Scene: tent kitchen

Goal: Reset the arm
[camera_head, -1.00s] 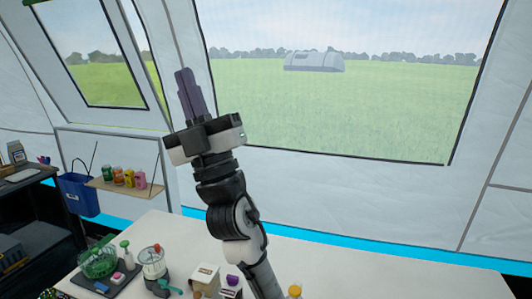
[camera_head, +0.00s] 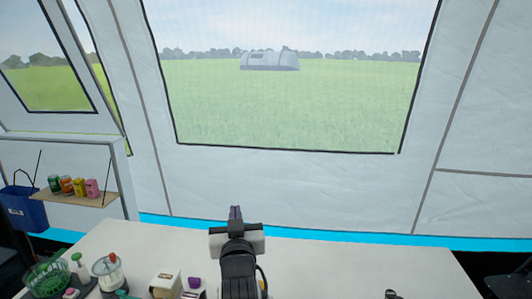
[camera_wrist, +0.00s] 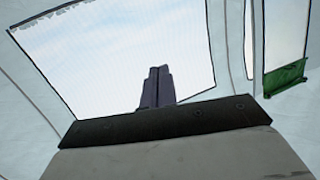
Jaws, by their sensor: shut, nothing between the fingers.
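My gripper (camera_head: 236,213) stands at the lower middle of the head view, in front of the white table. Its dark fingers point up and away, toward the tent wall and its large window. In the wrist view the fingers (camera_wrist: 158,72) are together with nothing between them, seen against the bright window. My arm is folded low in the head view, and its lower part is cut off by the bottom edge.
The white table (camera_head: 330,266) holds a green basket (camera_head: 45,278), a glass jar with a red top (camera_head: 108,270) and small boxes (camera_head: 166,285) at its left. A shelf (camera_head: 75,197) with several cans and a blue bucket (camera_head: 24,209) hang at the left. The table's right half looks mostly clear.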

